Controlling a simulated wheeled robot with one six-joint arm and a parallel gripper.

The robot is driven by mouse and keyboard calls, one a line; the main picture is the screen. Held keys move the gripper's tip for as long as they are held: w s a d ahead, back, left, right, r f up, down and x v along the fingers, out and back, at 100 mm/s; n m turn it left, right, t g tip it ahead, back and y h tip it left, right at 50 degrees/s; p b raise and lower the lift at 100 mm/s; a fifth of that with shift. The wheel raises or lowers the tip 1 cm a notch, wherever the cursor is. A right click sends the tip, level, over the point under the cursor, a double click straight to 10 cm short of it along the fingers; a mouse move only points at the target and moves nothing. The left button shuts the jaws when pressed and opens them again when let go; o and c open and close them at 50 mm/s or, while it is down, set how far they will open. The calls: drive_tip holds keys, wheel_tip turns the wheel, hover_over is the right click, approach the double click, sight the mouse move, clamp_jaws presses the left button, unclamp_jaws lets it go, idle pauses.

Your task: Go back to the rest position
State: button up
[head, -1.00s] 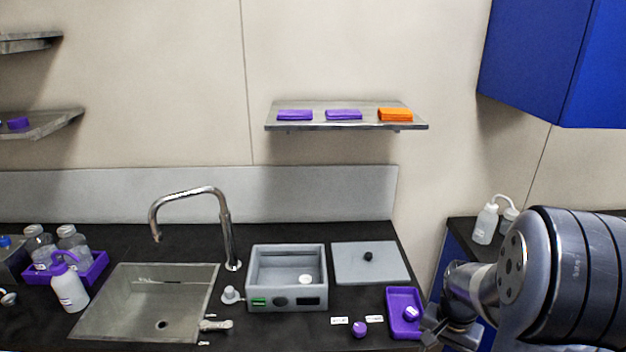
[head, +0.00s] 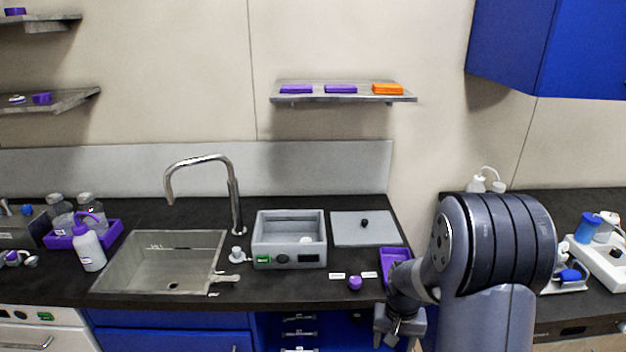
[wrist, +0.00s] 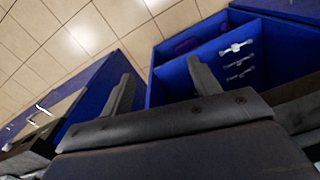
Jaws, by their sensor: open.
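My gripper (head: 402,330) is at the front edge of the dark counter (head: 300,290), just below the purple tray (head: 394,256), which my arm partly covers. In the wrist view the two fingers of my gripper (wrist: 160,88) stand wide apart with nothing between them. Beyond them are a blue open cabinet (wrist: 170,50) and the tiled floor (wrist: 60,30).
A small purple item (head: 355,283) lies near the counter's front edge. A grey water bath (head: 290,255), its lid (head: 366,230), a sink (head: 160,262) and a faucet (head: 235,200) are to the left. A second counter (head: 560,315) with bottles is at right.

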drive_tip(key=a+f+n, duration=0.1)
drive_tip(key=f, duration=0.1)
drive_tip(key=w+a+f+n, duration=0.1)
drive_tip(key=a, duration=0.1)
drive_tip(key=shift+w+a+f+b, duration=0.15)
drive_tip(key=shift+a+f+b, duration=0.1)
drive_tip(key=shift+f+b, duration=0.15)
